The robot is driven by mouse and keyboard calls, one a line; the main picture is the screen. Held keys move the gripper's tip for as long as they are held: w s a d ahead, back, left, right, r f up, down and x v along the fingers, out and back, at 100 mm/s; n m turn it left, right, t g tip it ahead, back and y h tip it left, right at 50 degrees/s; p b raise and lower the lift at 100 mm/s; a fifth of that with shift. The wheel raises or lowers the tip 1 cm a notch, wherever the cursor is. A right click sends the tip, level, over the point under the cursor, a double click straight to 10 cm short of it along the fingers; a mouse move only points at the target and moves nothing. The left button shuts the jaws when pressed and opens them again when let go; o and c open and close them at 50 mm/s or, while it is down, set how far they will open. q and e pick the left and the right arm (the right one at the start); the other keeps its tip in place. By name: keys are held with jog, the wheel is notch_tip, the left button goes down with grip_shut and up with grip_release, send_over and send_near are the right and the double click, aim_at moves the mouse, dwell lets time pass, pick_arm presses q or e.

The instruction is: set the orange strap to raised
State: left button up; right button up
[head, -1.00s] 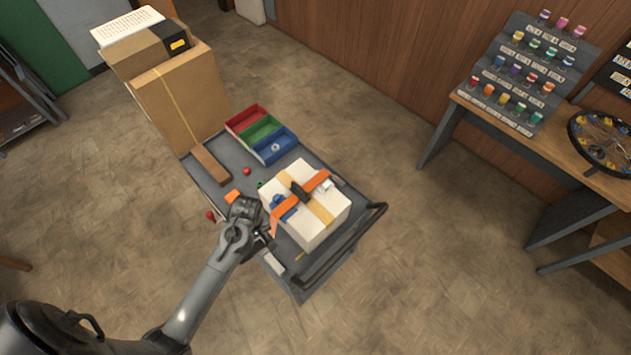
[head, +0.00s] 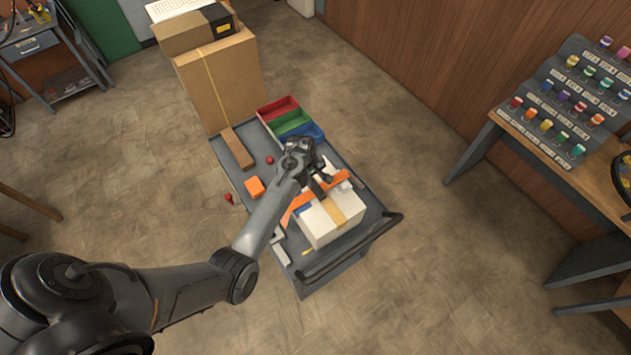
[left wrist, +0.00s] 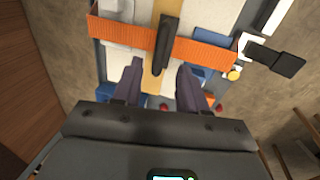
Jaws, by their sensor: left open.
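The orange strap (head: 301,203) runs across the top of a white box (head: 318,232) on the cart; my left gripper hides part of it. In the left wrist view the strap (left wrist: 205,53) crosses the box, with a dark upright bar (left wrist: 166,38) at its middle. A yellow band (head: 345,216) crosses the box the other way. My left gripper (head: 324,180) is over the box's far side, open. My right gripper is not in view.
The grey cart (head: 232,177) also carries red, green and blue bins (head: 279,108), a brown block (head: 237,149), an orange block (head: 255,187) and a tall carton (head: 222,83). A cart handle (head: 350,247) stands at the near end. A workbench (head: 545,140) is at the right.

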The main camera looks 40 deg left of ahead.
aim_at(316, 185)
pick_arm(q)
jog(key=shift+w+d+f, duration=0.1)
jog(key=shift+w+f, duration=0.15)
jog(key=shift+f, duration=0.9)
jog(key=shift+w+d+f, duration=0.1)
jog(key=shift+w+f, duration=0.1)
jog(key=shift+f, duration=0.9)
grip_shut()
